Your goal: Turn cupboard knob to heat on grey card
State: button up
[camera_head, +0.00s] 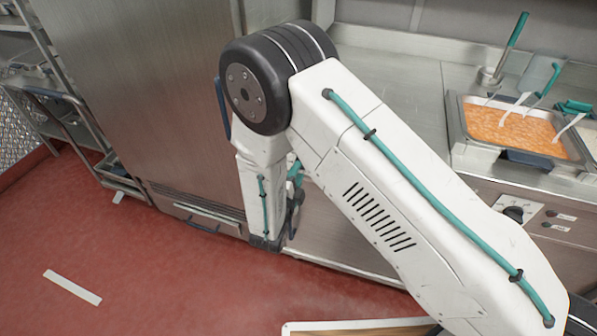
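A black knob (513,214) sits on a light plate (519,207) on the steel front below the counter, at the right. Small marks show on the plate, but they are too small to read. I cannot tell which way the knob points, and I cannot make out a grey card for sure. My arm crosses the middle of the view. Its far end, with my gripper (268,241), hangs low in front of the steel cupboard, well left of the knob. The fingers are too small and partly hidden, so I cannot tell whether they are open or shut.
A steel pan of orange food (513,130) with utensils stands on the counter (390,85) above the knob. A tall steel cupboard (140,80) stands at left, beside a wheeled rack (75,125).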

jog(key=shift+w+d, duration=0.25)
jog(key=shift+w, duration=0.45)
grip_shut()
